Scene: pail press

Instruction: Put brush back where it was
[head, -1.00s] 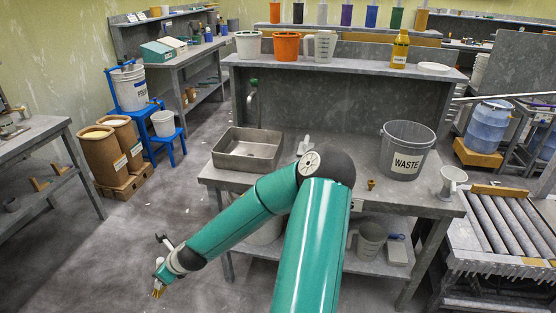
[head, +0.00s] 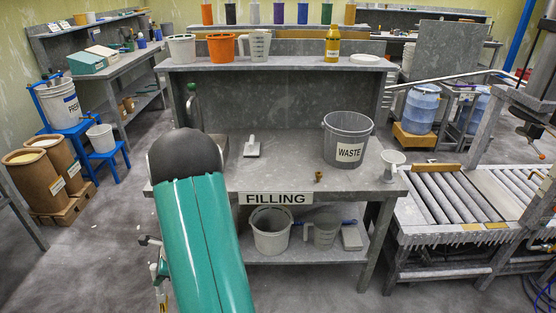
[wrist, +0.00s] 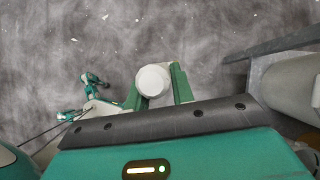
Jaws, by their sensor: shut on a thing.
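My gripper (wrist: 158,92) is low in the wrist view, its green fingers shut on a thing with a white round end. That thing seems to be the brush (wrist: 152,80), seen end-on, so most of it is hidden. In the head view my gripper (head: 158,272) hangs low over the floor left of the filling bench (head: 300,180), partly hidden behind my arm. A small tan part of the held thing shows below it.
On the bench are a white T-shaped tool (head: 251,147), a grey WASTE pail (head: 347,140) and a white funnel (head: 392,163). The lower shelf holds a bucket (head: 270,232) and a jug (head: 321,230). A roller conveyor (head: 450,200) stands right.

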